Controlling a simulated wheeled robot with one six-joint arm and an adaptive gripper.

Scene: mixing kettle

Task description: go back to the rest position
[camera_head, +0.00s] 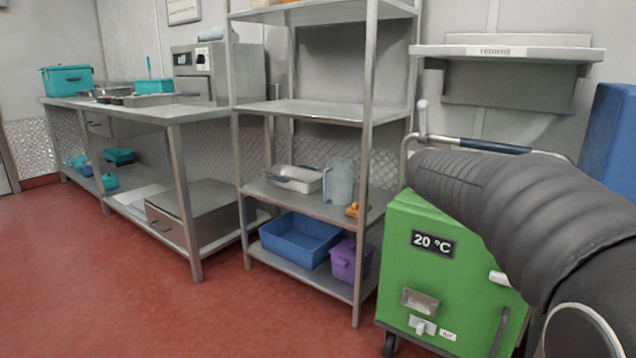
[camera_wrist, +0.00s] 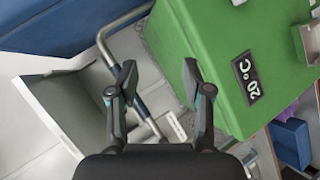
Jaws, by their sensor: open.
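My gripper (camera_wrist: 157,85) shows in the wrist view with its two dark fingers spread apart and nothing between them. It hangs beside a green wheeled cabinet (camera_wrist: 210,55) and in front of a metal push handle. In the head view my black ribbed arm reaches in from the right and passes in front of the green cabinet (camera_head: 445,295), which carries a "20 °C" label. My gripper's fingers are not visible in the head view.
A steel shelf rack (camera_head: 367,130) with a jug (camera_head: 338,183), a blue tub (camera_head: 300,240) and a purple bucket (camera_head: 350,262) stands left of the cabinet. A steel workbench (camera_head: 170,115) is further left. A wall shelf (camera_head: 505,53) hangs above. Red floor (camera_head: 110,285) at the left is clear.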

